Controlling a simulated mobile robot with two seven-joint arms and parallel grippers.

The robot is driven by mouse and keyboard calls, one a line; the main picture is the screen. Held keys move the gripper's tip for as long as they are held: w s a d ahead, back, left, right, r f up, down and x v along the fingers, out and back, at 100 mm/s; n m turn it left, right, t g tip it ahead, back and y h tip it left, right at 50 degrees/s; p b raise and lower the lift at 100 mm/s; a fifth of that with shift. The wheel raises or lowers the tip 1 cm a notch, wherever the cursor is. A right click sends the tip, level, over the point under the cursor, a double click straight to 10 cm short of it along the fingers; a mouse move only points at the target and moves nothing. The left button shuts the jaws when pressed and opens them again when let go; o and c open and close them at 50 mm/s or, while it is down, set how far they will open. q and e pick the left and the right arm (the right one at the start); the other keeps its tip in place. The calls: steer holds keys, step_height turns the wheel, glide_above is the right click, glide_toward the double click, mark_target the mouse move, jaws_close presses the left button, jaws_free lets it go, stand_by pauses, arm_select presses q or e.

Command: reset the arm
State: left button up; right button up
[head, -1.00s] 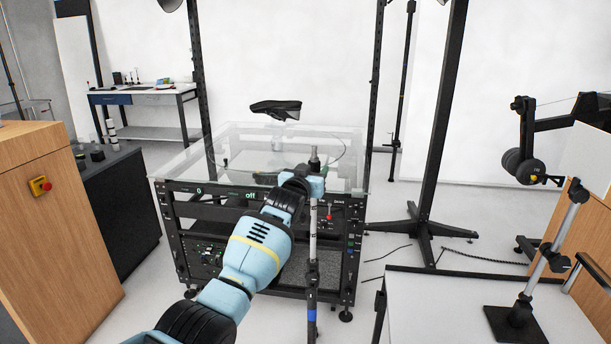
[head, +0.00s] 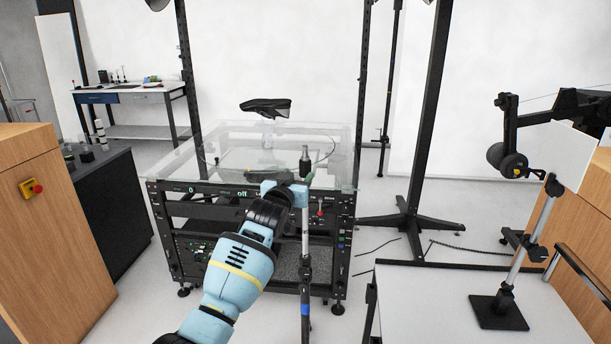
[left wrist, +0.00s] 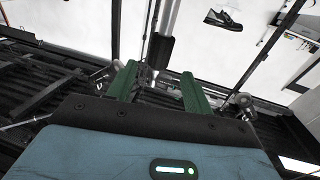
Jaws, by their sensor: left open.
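My left arm comes in from the lower left in the head view. Its pale blue gripper (head: 288,192) is at the front edge of the turntable rig (head: 255,192), a black frame with a clear top. In the left wrist view, the two green fingers of the gripper (left wrist: 160,86) are apart. A light pole (left wrist: 166,25) shows beyond them; I cannot tell if it stands between them. In the head view, a slim upright pole (head: 305,235) runs down beside the gripper. A black shoe (head: 266,107) is above the rig. My right gripper is not in view.
A wooden cabinet (head: 30,215) with a red button and a dark counter (head: 105,215) stand at the left. A white table (head: 440,300) with a clamp stand (head: 500,311) is at the right. A black tripod post (head: 428,130) stands behind it. Floor is clear between counter and rig.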

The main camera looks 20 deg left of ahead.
arm_select(q)
steer(key=s+d+f+m+g+h, duration=0.1)
steer(key=s+d+f, duration=0.1)
steer(key=s+f, duration=0.65)
steer(key=s+d+f+g, duration=0.15)
steer(key=s+f, duration=0.35)
steer(key=f, duration=0.6)
steer(key=s+d+f+m+g+h, duration=0.1)
steer(key=s+f+g, duration=0.1)
steer(key=s+f, duration=0.65)
steer(key=s+d+f+g, duration=0.1)
steer(key=s+f, duration=0.3)
steer(key=s, duration=0.7)
steer(key=s+d+f+g, duration=0.2)
steer(key=s+f, duration=0.2)
steer(key=s, duration=0.7)
steer(key=s+d+f+g+h, duration=0.1)
steer(key=s+f, duration=0.3)
steer(key=s, duration=0.7)
steer(key=shift+s+d+f+m+g, duration=0.35)
steer(key=shift+s+d+f+m, duration=0.05)
steer(key=shift+d, duration=0.35)
